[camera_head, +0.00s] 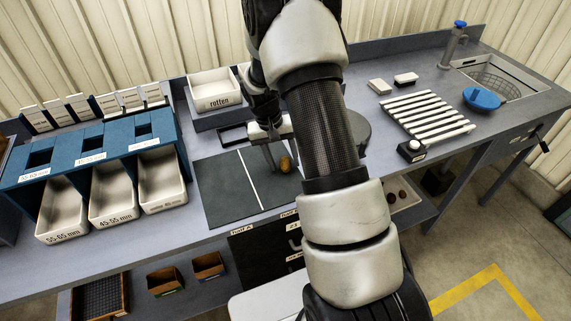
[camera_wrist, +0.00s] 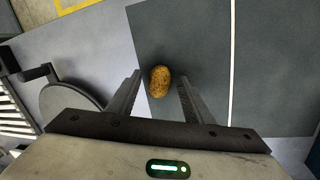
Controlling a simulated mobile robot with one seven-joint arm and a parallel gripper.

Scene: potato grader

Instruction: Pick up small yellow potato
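The small yellow potato (camera_head: 285,163) lies on the dark mat (camera_head: 219,184), to the right of the mat's white line. In the wrist view the potato (camera_wrist: 160,81) is brownish yellow and sits between the fingertips, with a gap on each side. My gripper (camera_wrist: 158,82) is open, its two fingers pointing down toward the mat around the potato. In the head view my gripper (camera_head: 276,160) is right at the potato, and my arm hides part of the mat's right side.
A white bin labelled "rotten" (camera_head: 214,91) stands behind the mat. Size bins, including the 45-55 mm bin (camera_head: 113,194), stand at left. A round dark disc (camera_head: 357,131) is to the right of the mat. A roller rack (camera_head: 427,118) and blue bowl (camera_head: 482,99) are farther right.

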